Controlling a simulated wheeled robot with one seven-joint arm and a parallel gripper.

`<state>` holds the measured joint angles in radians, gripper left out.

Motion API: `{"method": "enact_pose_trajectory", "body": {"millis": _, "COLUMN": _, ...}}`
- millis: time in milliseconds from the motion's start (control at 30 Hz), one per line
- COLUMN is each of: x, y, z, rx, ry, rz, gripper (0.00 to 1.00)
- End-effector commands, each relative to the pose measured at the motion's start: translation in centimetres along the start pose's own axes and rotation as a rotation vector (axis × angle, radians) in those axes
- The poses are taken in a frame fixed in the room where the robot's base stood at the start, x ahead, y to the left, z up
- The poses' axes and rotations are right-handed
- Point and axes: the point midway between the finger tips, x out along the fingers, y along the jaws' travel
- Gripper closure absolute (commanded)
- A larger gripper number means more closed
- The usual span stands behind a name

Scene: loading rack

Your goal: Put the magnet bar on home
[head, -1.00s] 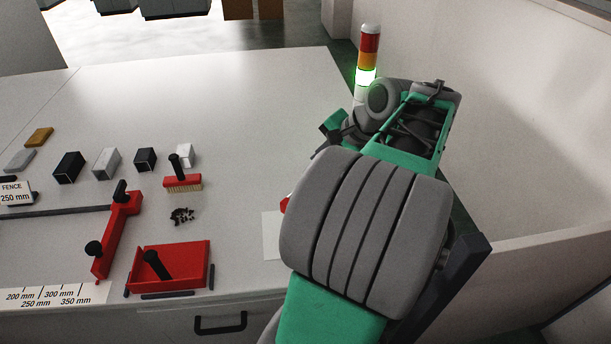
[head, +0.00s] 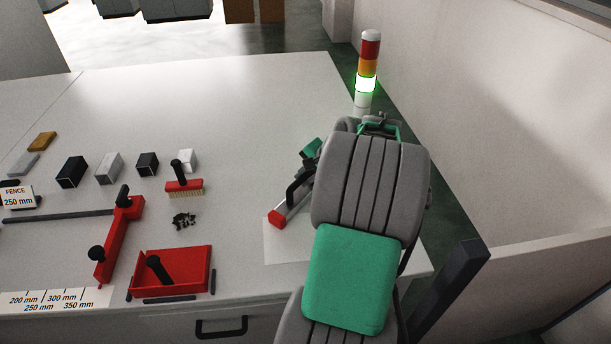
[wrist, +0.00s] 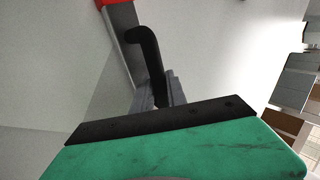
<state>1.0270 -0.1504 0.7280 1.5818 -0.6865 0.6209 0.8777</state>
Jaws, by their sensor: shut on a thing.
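The magnet bar (head: 277,217) is a grey bar with a red end, low over the right part of the table in the head view. It lies at a slant over a pale sheet (head: 283,247), perhaps the home spot. In the wrist view the bar (wrist: 121,31) shows its grey body, red end and black handle (wrist: 149,50). My gripper (wrist: 160,92) is shut on the black handle. In the head view my gripper (head: 297,188) is partly hidden by my arm. I cannot tell whether the bar touches the surface.
A red tray (head: 211,270), a red brush (head: 184,186) and dark chips (head: 184,221) are to the left. A red fence piece (head: 119,240) and several blocks (head: 109,168) stand farther left. A lit signal tower (head: 366,84) and a wall (head: 520,140) are at right.

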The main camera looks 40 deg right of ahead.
Motion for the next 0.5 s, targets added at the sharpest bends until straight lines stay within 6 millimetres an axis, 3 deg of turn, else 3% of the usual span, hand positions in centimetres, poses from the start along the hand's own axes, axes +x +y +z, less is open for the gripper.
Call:
{"method": "enact_pose_trajectory", "body": {"millis": 300, "x": 0.06, "y": 0.06, "z": 0.02, "rx": 0.000, "ry": -0.001, "rz": 0.000, "gripper": 0.61}}
{"method": "enact_pose_trajectory", "body": {"millis": 500, "x": 0.02, "y": 0.03, "z": 0.02, "rx": 0.000, "ry": -0.001, "rz": 0.000, "gripper": 0.61}}
